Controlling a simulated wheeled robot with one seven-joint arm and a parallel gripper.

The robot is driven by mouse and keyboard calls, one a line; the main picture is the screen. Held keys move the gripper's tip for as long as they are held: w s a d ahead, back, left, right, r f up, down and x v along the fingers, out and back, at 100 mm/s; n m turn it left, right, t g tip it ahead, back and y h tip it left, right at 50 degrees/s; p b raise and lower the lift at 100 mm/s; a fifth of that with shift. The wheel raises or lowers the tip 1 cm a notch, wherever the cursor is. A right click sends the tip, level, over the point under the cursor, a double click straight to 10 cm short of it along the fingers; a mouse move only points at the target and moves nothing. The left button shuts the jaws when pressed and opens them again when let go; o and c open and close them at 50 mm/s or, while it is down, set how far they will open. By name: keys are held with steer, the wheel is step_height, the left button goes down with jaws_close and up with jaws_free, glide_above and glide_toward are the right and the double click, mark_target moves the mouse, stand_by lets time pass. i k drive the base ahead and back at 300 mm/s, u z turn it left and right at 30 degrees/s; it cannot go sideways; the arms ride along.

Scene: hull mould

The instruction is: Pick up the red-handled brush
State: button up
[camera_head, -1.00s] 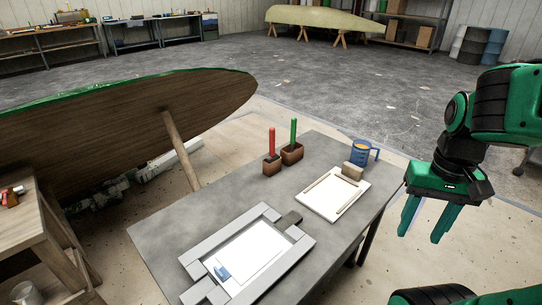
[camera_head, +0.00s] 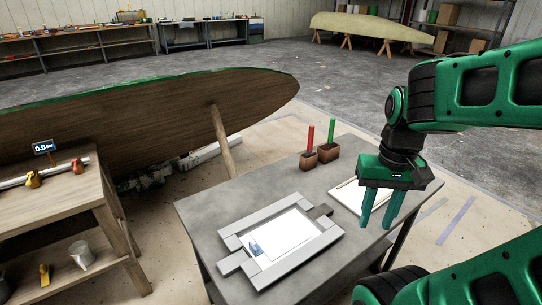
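The red-handled brush (camera_head: 310,137) stands upright in a small brown block-shaped holder (camera_head: 309,161) on the grey table; only its handle shows, its lower end hidden in the holder. A green-handled brush (camera_head: 331,131) stands in a similar holder (camera_head: 329,152) just right of it. My gripper (camera_head: 378,224) is open and empty, fingers pointing down, over the right part of the table. It is to the right of the red handle and nearer the camera, clear of it.
The grey table (camera_head: 215,205) also bears a grey frame (camera_head: 317,252) around a white sheet and a white board (camera_head: 345,196) partly behind my gripper. A wooden hull (camera_head: 130,125) with a prop lies behind left. A wooden bench (camera_head: 75,205) stands at left.

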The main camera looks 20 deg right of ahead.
mark_target(310, 154)
steer(key=u, duration=2.5)
steer(key=k, duration=1.8)
steer(key=z, duration=2.1)
steer(key=i, duration=0.25)
steer(key=z, duration=0.15)
